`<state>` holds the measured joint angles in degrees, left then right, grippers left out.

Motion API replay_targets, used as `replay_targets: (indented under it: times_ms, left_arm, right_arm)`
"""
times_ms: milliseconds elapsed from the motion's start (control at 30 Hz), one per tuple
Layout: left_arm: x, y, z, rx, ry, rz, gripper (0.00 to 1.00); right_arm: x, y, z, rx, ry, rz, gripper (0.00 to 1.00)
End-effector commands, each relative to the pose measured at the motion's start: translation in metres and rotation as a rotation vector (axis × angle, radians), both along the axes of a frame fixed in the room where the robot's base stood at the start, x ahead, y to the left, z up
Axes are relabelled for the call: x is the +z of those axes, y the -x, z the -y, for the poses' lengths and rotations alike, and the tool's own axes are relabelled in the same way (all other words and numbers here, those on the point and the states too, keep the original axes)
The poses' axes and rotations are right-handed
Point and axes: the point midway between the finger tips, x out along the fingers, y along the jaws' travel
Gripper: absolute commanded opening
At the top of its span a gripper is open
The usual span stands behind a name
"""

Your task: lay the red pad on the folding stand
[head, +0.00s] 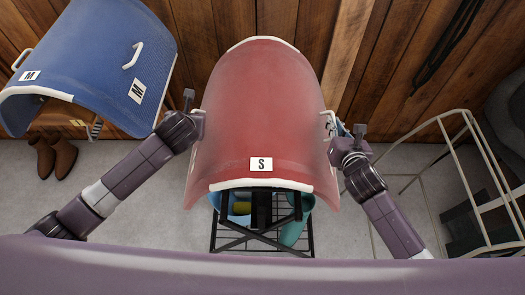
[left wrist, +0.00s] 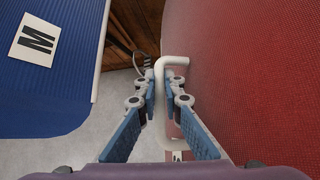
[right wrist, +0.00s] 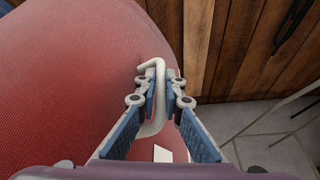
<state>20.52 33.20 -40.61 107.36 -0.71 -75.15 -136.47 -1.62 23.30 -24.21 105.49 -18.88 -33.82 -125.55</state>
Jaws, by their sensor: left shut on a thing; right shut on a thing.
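The red pad (head: 262,105) is a large curved shell with white edging and an "S" label, arched in the middle of the head view. My left gripper (head: 196,118) is shut on the white handle (left wrist: 160,100) on the pad's left side. My right gripper (head: 340,130) is shut on the white handle (right wrist: 156,95) on its right side. A black stand with crossed bars (head: 262,240), which looks like the folding stand, shows below the pad's near edge. The pad hides its top, so I cannot tell whether they touch.
A blue pad (head: 95,55) marked "M" is at the left, close to my left arm. Brown boots (head: 55,158) stand below it. Teal and yellow items sit in the black stand. A pale metal frame (head: 480,150) stands at the right. A wooden wall is behind.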

Motion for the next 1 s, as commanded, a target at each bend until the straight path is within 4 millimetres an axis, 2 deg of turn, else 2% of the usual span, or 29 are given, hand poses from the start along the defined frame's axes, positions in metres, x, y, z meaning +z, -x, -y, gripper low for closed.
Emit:
replay_targets:
  times_ms: [100, 133, 300, 667, 867, 1000]
  left_arm:
    - [-0.008, -0.001, 0.001, -0.001, 0.001, 0.003, 0.0]
    - [-0.008, 0.0, 0.001, -0.001, 0.001, 0.001, 0.08]
    - [-0.006, 0.0, 0.0, -0.001, 0.001, 0.0, 0.25]
    - [-0.003, 0.003, 0.001, 0.0, 0.0, 0.001, 0.25]
    - [0.017, 0.021, 0.006, -0.003, -0.001, 0.003, 0.25]
    - [0.036, 0.041, 0.011, -0.004, 0.001, 0.003, 0.25]
  right_arm:
    - [-0.007, 0.0, -0.001, 0.001, -0.001, 0.003, 0.0]
    - [-0.008, 0.0, -0.001, 0.001, 0.0, 0.001, 0.09]
    - [-0.006, 0.0, 0.0, 0.001, 0.0, 0.0, 0.25]
    - [-0.006, 0.0, 0.0, 0.0, 0.0, 0.0, 0.25]
    - [-0.006, 0.0, 0.0, 0.0, 0.0, 0.0, 0.25]
    - [-0.006, 0.0, 0.0, 0.0, 0.0, 0.0, 0.25]
